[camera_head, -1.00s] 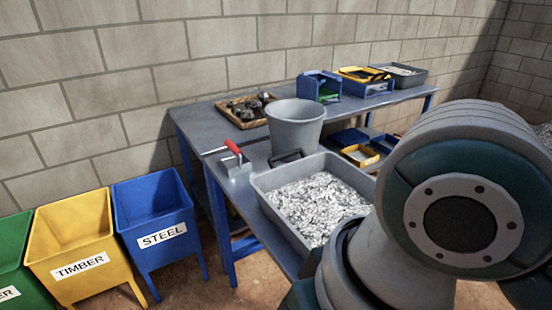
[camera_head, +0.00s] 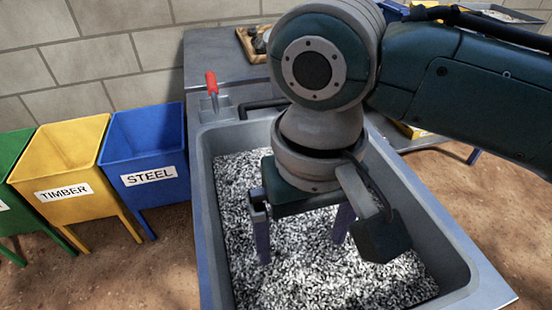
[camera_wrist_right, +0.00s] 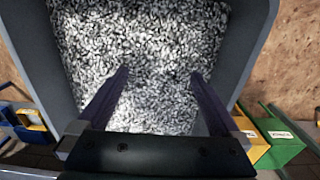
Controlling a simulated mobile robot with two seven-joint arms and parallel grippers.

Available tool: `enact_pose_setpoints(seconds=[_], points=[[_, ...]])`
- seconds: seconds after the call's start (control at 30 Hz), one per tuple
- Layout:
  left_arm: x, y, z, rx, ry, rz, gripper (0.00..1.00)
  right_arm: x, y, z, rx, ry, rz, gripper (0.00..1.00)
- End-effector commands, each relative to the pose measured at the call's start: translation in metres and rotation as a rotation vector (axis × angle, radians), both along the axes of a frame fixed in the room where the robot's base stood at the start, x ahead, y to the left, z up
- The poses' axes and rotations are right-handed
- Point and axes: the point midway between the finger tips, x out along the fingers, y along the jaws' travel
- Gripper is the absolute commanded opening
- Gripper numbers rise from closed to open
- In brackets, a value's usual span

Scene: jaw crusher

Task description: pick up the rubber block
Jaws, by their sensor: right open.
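I cannot make out a rubber block in either view now. My right gripper (camera_head: 302,240) is open, fingers pointing down, over the grey tub (camera_head: 208,190) of light grey crushed chips (camera_head: 290,285). In the right wrist view the two fingers of the right gripper (camera_wrist_right: 160,76) are spread apart with only chips (camera_wrist_right: 150,35) visible between them. Whether the fingertips touch the chips I cannot tell. My right arm hides part of the tub's far side. My left gripper is not in view.
A blue STEEL bin (camera_head: 147,150), a yellow TIMBER bin (camera_head: 62,165) and a green bin (camera_head: 12,150) stand left of the bench. A red-handled tool (camera_head: 212,88) stands behind the tub. The tub's walls surround the gripper. A tray of dark lumps (camera_head: 250,45) is farther back.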

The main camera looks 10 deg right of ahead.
Motion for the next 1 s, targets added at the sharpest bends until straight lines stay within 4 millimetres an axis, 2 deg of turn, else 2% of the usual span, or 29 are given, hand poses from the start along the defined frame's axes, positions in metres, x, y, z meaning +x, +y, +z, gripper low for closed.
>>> enact_pose_setpoints(seconds=[0.17,0.4,0.7,0.77,1.0], points=[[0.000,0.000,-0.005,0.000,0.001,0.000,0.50,-0.002,-0.002,-0.017,-0.001,0.001,0.000,1.00],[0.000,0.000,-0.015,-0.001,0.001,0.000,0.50,-0.007,-0.006,-0.054,-0.001,0.001,0.000,1.00],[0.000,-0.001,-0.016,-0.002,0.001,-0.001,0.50,-0.006,-0.005,-0.060,0.000,-0.001,0.002,1.00],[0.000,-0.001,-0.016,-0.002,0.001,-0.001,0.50,-0.006,-0.005,-0.060,0.000,-0.001,0.002,0.95],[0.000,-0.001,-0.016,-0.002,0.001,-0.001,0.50,-0.006,-0.005,-0.059,0.000,-0.001,0.002,0.69]])
